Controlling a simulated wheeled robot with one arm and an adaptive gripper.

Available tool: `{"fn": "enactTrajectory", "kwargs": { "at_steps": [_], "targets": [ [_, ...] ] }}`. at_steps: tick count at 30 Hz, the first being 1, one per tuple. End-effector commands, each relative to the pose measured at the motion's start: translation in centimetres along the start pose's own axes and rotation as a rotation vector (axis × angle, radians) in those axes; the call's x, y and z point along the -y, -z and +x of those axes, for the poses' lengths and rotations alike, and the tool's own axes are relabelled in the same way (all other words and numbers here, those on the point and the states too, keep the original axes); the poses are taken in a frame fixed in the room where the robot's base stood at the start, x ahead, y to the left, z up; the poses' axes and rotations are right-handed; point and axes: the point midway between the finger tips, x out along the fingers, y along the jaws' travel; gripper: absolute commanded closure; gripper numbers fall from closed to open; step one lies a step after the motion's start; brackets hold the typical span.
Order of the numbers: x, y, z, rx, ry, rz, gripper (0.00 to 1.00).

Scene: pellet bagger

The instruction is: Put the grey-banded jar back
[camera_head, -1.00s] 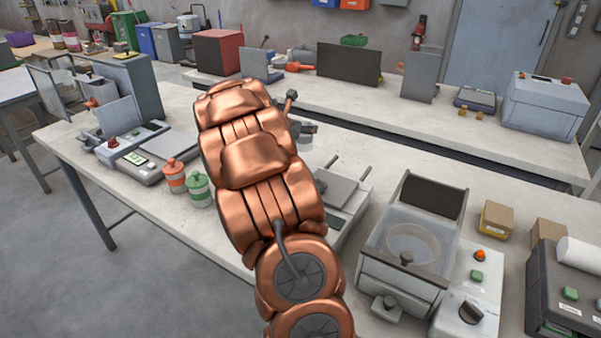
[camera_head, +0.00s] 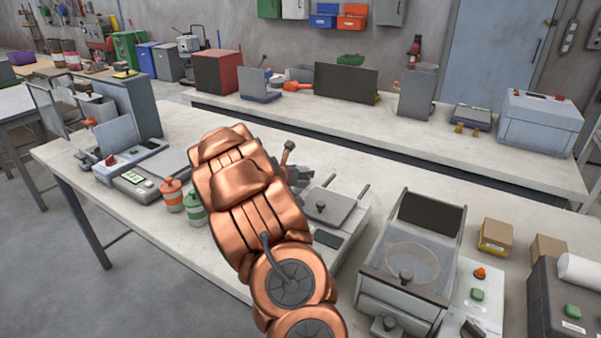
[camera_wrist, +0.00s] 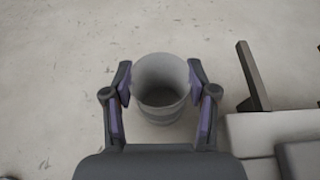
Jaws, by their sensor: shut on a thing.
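My gripper (camera_wrist: 160,95) is shut on an open-topped grey jar (camera_wrist: 161,82), with one finger on each side of it. In the wrist view the jar is over the pale bench top; I cannot tell whether its base touches. In the head view my gripper (camera_head: 298,178) is partly behind my copper arm, and the jar is hidden there. An orange-banded jar (camera_head: 172,196) and a green-banded jar (camera_head: 194,208) stand together on the bench, left of my arm.
A flat-topped device (camera_head: 330,206) with two upright rods is just right of my gripper. A machine with a round clear bowl (camera_head: 412,262) stands further right. A scale-like device (camera_head: 135,182) is at the left. The bench top (camera_head: 400,178) behind my gripper is clear.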

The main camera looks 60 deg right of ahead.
Motion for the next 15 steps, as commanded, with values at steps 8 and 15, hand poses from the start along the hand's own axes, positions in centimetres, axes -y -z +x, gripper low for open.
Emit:
{"fn": "enactTrajectory", "kwargs": {
  "at_steps": [8,15],
  "targets": [
    [-0.02,0.18,0.07,0.001,0.000,0.000,0.36],
    [-0.02,0.18,0.07,0.000,0.000,0.000,0.18]
  ]
}}
